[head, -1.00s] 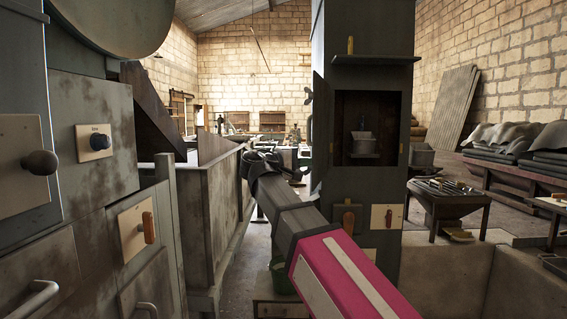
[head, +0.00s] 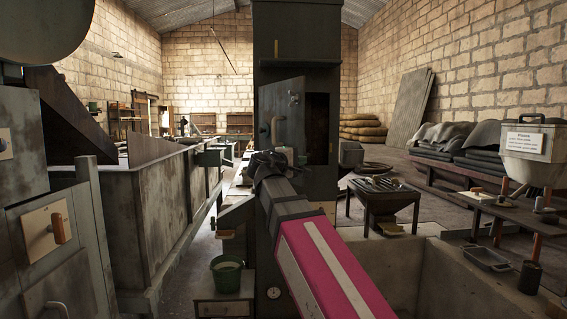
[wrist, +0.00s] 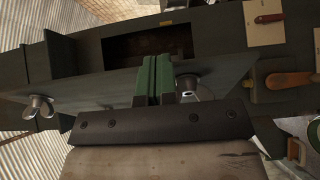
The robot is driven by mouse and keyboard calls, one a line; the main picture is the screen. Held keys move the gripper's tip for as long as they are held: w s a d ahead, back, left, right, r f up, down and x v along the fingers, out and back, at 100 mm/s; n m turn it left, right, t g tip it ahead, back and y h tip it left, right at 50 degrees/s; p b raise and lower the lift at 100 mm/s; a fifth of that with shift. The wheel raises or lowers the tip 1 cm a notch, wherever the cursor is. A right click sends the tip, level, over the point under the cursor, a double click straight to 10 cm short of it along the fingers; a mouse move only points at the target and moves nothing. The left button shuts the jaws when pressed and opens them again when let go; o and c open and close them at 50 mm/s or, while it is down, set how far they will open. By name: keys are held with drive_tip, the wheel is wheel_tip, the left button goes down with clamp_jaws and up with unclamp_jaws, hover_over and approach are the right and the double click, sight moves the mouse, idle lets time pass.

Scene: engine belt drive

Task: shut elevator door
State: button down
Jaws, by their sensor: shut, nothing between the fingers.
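The elevator door (head: 282,105) is a small dark grey panel on the tall dark column. It stands part-way open, hinged on the left, and covers the left part of a dark opening (head: 318,122). My gripper (head: 268,160) is low in front of the door in the head view, its fingers hard to make out there. In the wrist view the green fingers of my gripper (wrist: 155,62) are shut and empty. They overlap the door panel (wrist: 100,93) there, close to a round metal knob (wrist: 187,83); contact cannot be told. The opening (wrist: 150,43) shows beyond the panel.
A long grey bin (head: 150,215) stands left of the column, and a cabinet with wooden handles (head: 58,228) is at near left. A low table (head: 375,205) and a concrete trough (head: 465,285) lie to the right.

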drive_tip(key=w+d+n+t+y, duration=0.4)
drive_tip(key=w+d+y, duration=0.2)
drive_tip(key=w+d, duration=0.75)
drive_tip(key=d+x, duration=0.1)
drive_tip(key=x, duration=1.5)
drive_tip(key=shift+r+n, duration=0.25)
drive_tip(key=shift+n, duration=0.15)
drive_tip(key=shift+s, duration=0.2)
